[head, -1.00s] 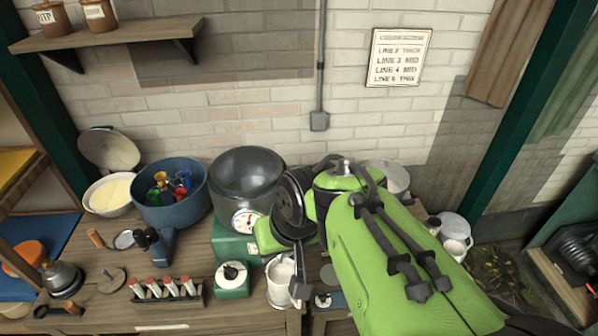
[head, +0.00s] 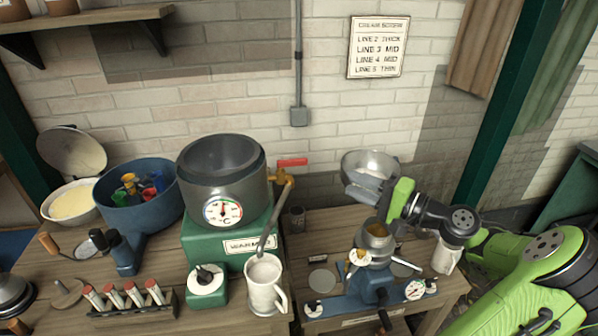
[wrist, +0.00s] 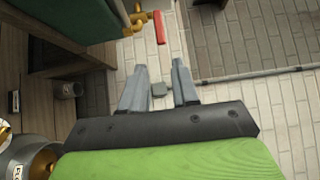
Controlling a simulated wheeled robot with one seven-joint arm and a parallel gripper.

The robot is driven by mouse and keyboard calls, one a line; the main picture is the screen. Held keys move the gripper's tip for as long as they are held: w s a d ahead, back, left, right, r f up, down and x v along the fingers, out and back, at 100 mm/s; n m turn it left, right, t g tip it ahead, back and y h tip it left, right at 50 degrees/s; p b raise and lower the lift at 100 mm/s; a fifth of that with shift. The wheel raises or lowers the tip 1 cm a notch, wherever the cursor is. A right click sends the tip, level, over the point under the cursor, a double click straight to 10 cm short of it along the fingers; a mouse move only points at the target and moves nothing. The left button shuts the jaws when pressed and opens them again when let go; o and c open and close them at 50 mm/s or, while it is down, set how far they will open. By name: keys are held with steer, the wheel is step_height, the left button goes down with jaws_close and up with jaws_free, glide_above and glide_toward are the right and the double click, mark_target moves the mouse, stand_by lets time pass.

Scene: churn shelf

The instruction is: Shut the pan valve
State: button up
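The pan valve (head: 284,181) is a brass tap on the right side of the dark grey pan (head: 222,168), with a red lever (head: 292,162) pointing right. In the wrist view the red lever (wrist: 159,27) and the brass body (wrist: 138,22) show at the top, beyond the fingertips. My gripper (head: 352,193) is to the right of the valve, fingers pointing left, apart from it. The wrist view shows my gripper (wrist: 158,66) with its fingers apart and nothing between them.
The pan stands on a green warmer (head: 231,240).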

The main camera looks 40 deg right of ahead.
mark_target(301, 164)
steer(key=b+x, duration=0.2)
steer(key=x, duration=1.4)
steer(key=shift+r, duration=0.1)
steer(key=shift+s, duration=0.1)
steer(key=shift+c, duration=0.4)
jaws_close()
